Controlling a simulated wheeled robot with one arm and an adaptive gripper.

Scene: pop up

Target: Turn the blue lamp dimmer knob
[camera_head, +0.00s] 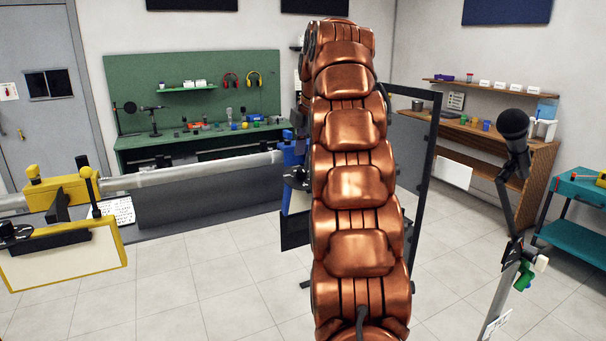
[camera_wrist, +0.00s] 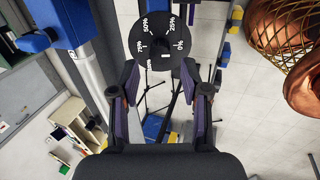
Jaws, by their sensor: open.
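The dimmer knob shows as a round black dial (camera_wrist: 157,38) with white percent marks, at the top middle of the wrist view. Blue lamp parts (camera_wrist: 62,20) show at the top left there, and a blue housing (camera_head: 292,150) shows left of my arm in the head view. My gripper (camera_wrist: 161,72) is open and empty, its two dark fingers pointing at the dial. The fingertips appear just short of the dial's lower edge, one to each side; I cannot tell if they touch it. The head view hides my gripper behind my copper arm.
In the head view, a grey pole (camera_head: 205,175) with a yellow-framed panel (camera_head: 65,256) reaches in from the left. A microphone on a stand (camera_head: 514,128) stands at the right. A green workbench (camera_head: 200,136) and a wooden shelf bench (camera_head: 500,145) line the walls. Open tiled floor lies between.

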